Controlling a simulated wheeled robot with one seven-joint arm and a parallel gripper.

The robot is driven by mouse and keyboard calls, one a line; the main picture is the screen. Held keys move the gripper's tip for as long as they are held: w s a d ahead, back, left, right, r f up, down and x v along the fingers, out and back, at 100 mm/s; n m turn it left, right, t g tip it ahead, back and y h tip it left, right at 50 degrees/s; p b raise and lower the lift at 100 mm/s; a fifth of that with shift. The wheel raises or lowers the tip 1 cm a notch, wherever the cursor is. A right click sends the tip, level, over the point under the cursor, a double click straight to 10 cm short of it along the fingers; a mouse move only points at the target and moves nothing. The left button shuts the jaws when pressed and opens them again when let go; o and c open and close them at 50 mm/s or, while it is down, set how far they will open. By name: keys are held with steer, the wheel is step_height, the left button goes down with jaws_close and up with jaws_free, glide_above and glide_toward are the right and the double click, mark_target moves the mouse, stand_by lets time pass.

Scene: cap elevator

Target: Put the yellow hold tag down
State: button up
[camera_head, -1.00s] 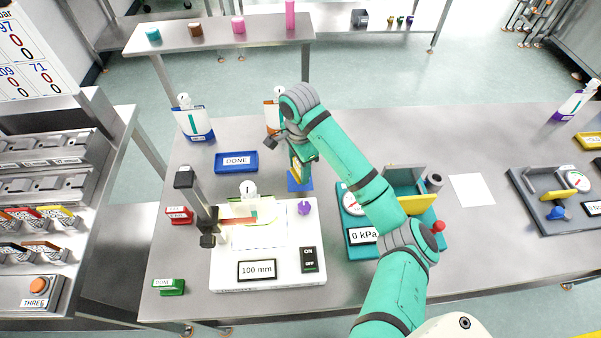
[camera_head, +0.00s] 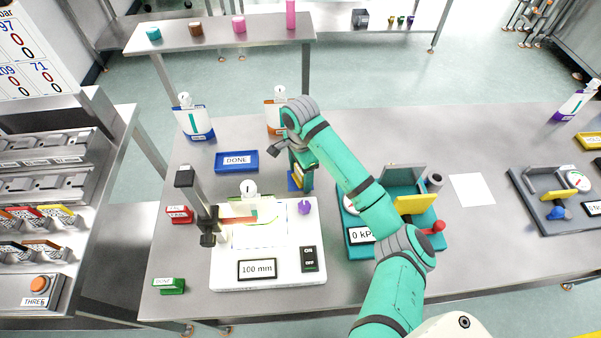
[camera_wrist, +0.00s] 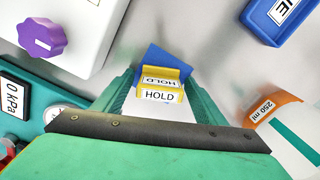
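The yellow hold tag (camera_wrist: 161,87), with white HOLD labels, sits between the two fingertips of my gripper (camera_wrist: 163,80) in the wrist view. The fingers meet its two sides. The tag is over a blue square (camera_wrist: 152,58) on the bench, which sticks out past the tag's far edge. I cannot tell whether the tag's base touches the square. In the head view my gripper (camera_head: 301,180) points down at the blue square (camera_head: 293,182), between the white machine and the teal gauge unit, and largely hides the tag.
The white 100 mm machine (camera_head: 230,278) with a purple knob (camera_head: 304,207) stands close on the left. The teal 0 kPa unit (camera_head: 360,250) is close on the right. A blue DONE tray (camera_head: 237,169) and an orange-labelled 250 ml pouch (camera_head: 273,118) stand behind.

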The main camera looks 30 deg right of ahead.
steer(key=shift+r, duration=0.1)
step_height(320, 180, up, 12)
stand_by(0.7)
stand_by(0.5)
